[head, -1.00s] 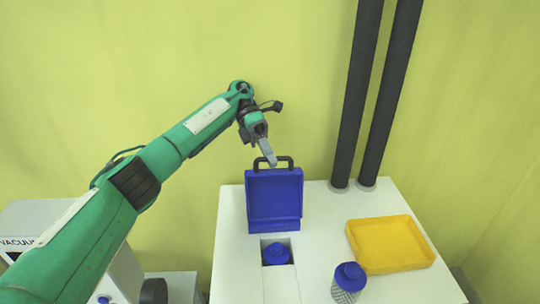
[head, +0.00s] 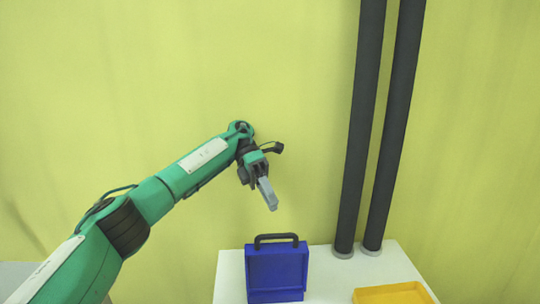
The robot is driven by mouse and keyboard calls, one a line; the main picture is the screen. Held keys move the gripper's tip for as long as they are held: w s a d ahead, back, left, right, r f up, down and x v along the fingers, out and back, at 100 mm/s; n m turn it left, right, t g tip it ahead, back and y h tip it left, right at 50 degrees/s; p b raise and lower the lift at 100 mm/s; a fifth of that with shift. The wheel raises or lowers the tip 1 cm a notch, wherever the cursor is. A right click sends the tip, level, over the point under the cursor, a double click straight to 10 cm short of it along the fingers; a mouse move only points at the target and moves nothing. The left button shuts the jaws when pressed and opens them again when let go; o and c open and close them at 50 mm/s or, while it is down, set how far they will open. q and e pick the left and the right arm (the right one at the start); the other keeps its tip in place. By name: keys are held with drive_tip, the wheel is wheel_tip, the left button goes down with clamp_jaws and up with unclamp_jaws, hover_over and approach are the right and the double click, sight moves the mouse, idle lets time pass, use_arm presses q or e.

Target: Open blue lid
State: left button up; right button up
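The blue lid (head: 277,274) stands upright on the white table, with its inner side facing me and a black handle (head: 277,238) along its top edge. My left gripper (head: 269,198) is above the lid, pointing down, with a visible gap between its fingertips and the handle. Its fingers are seen nearly edge-on, so I cannot tell whether they are open or shut. Nothing shows between them. What lies below the lid is cut off by the bottom edge of the view. My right gripper is not in view.
The white table (head: 332,280) shows only its far part. A yellow tray (head: 393,294) lies at the lower right, partly cut off. A yellow-green wall is at the back.

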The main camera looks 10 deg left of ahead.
use_arm(q)
wheel_tip(320, 180, up, 13)
drive_tip(key=p, duration=0.2)
drive_tip(key=shift+s+p, duration=0.15)
drive_tip(key=shift+p, duration=0.15)
